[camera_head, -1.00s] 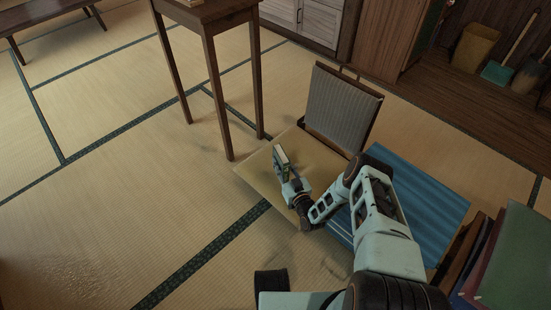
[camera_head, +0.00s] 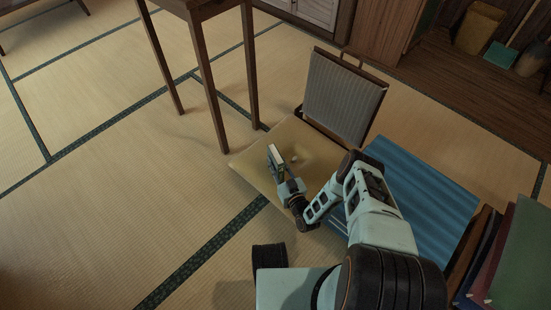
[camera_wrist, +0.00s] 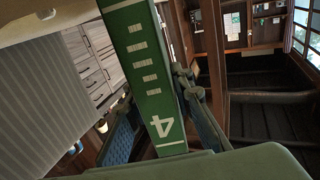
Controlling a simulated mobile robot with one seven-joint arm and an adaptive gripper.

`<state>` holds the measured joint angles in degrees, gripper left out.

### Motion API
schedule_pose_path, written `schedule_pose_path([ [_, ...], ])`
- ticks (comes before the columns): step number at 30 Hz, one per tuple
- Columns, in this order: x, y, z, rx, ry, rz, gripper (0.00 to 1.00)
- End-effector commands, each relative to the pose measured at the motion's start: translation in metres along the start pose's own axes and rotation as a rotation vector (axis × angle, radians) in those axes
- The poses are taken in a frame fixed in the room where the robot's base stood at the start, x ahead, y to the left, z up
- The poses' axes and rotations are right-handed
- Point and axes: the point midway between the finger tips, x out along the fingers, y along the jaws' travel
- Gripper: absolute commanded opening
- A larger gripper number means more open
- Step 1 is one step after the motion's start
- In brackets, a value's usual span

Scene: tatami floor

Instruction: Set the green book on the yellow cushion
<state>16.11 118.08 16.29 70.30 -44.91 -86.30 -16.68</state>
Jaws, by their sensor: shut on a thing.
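The green book (camera_wrist: 152,75) is in my gripper, its green spine with a white "4" facing the wrist camera. In the head view the book (camera_head: 275,158) stands upright, small, with pale page edges on top. My gripper (camera_head: 284,176) is shut on it, with blue fingers (camera_wrist: 165,130) on both sides of the book in the wrist view. The yellow cushion (camera_head: 250,165) lies flat on the floor in front of a legless chair back. The book is over the cushion; whether its lower edge touches the cushion is hidden by my gripper.
A grey-ribbed chair back (camera_head: 342,95) stands behind the cushion. A blue cushion (camera_head: 425,195) lies to the right under my arm. A tall wooden table (camera_head: 205,10) stands at the upper left. Upright coloured boards (camera_head: 520,255) stand at lower right. Tatami at left is clear.

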Motion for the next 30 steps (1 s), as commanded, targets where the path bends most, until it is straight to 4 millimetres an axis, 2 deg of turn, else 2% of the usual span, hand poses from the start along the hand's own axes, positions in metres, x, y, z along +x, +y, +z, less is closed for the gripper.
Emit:
schedule_pose_path([
  [7,-0.0004,-0.0017,0.002,0.001,-0.004,-0.003,0.0],
  [8,-0.0008,-0.0006,0.0023,0.002,-0.005,-0.001,0.24],
  [12,-0.0007,-0.0003,0.0021,0.003,-0.005,0.0,0.39],
  [30,0.0016,0.0007,-0.0006,0.0,-0.001,-0.001,0.39],
])
